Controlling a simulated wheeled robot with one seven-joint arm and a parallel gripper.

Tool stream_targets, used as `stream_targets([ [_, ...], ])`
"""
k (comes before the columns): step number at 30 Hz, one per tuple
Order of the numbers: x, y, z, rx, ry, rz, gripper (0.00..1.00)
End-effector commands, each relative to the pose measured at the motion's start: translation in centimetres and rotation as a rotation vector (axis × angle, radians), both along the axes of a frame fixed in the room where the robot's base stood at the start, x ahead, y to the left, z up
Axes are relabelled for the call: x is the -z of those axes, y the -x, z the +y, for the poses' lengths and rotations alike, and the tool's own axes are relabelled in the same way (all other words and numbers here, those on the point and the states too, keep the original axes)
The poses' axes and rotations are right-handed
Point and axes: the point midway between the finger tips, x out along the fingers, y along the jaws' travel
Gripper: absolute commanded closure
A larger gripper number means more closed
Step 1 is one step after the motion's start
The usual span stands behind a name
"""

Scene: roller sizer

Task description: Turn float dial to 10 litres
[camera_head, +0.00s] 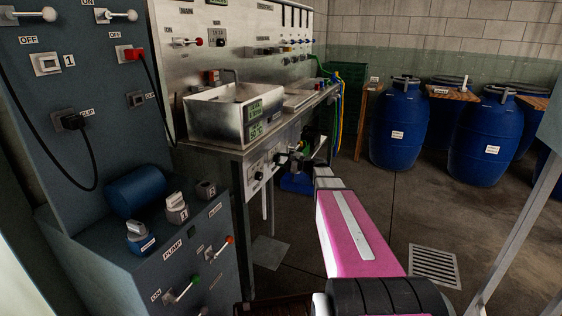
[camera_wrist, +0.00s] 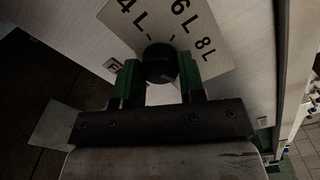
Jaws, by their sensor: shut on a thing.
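The float dial is a round black knob (camera_wrist: 160,63) on a pale scale plate (camera_wrist: 205,55) in the wrist view. The plate shows black marks 4 L, 6 L and 8 L; no 10 L mark is visible. My gripper (camera_wrist: 160,74) has its two green fingers on either side of the knob, shut on it. Which mark the knob points to cannot be told. In the head view my gripper (camera_head: 294,160) is at the panel below the steel sink, and the dial is not clear there.
A steel sink (camera_head: 215,118) stands on the bench above my gripper. A dark control cabinet (camera_head: 100,130) with switches and cables is at the left. Blue barrels (camera_head: 397,128) stand at the back right. The floor beside the drain grate (camera_head: 434,263) is clear.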

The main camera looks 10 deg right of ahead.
Motion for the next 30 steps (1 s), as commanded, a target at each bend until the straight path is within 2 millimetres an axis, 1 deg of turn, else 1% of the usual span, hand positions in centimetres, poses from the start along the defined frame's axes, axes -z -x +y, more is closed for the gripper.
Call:
stream_targets([
  [7, 0.10, 0.04, -0.05, 0.000, -0.029, 0.047, 0.87],
  [20, 0.12, 0.04, -0.05, 0.001, -0.034, 0.056, 0.87],
  [21, 0.12, 0.04, -0.05, 0.001, -0.034, 0.056, 0.57],
  [23, 0.11, 0.04, -0.04, 0.001, -0.034, 0.056, 0.37],
  [30, 0.05, 0.02, -0.02, 0.000, -0.034, 0.053, 0.37],
])
